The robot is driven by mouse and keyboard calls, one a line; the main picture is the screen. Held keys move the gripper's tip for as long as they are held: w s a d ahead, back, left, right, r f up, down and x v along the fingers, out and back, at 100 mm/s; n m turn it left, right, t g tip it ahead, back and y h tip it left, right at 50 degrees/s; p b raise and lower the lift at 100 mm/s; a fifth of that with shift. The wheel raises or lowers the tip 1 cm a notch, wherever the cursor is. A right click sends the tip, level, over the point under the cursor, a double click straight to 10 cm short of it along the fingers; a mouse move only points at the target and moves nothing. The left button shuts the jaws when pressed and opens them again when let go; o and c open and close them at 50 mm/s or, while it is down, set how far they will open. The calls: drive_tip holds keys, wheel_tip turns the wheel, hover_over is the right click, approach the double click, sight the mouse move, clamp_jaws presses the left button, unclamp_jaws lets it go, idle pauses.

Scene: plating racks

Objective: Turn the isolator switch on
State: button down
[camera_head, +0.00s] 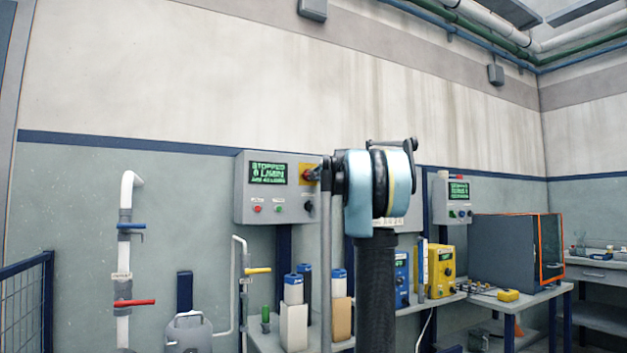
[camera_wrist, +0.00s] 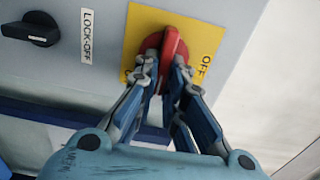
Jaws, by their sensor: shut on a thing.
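The isolator switch (camera_wrist: 174,42) is a red rotary handle on a yellow plate (camera_wrist: 137,32), with the word OFF printed beside it. In the head view the switch (camera_head: 307,175) is at the right side of a grey control box (camera_head: 242,200), partly covered by my arm. My gripper (camera_wrist: 166,68) reaches up to the switch in the wrist view, and its blue-grey fingers are shut on the red handle from both sides. The fingertips hide part of the handle, so its exact angle is hard to read.
A black knob (camera_wrist: 32,30) and a LOCK-OFF label (camera_wrist: 87,36) are near the switch. The box's green display (camera_head: 268,173) begins with STOPPED. Pipes with a blue valve handle (camera_head: 131,226) and a red one (camera_head: 134,303) stand left. A bench with bottles is below.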

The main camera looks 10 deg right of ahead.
drive_tip(key=shift+d+f, duration=0.15)
idle(0.3)
drive_tip(key=c, duration=1.7)
unclamp_jaws()
drive_tip(key=shift+d, duration=0.1)
drive_tip(key=v, duration=1.1)
drive_tip(key=shift+s, duration=0.4)
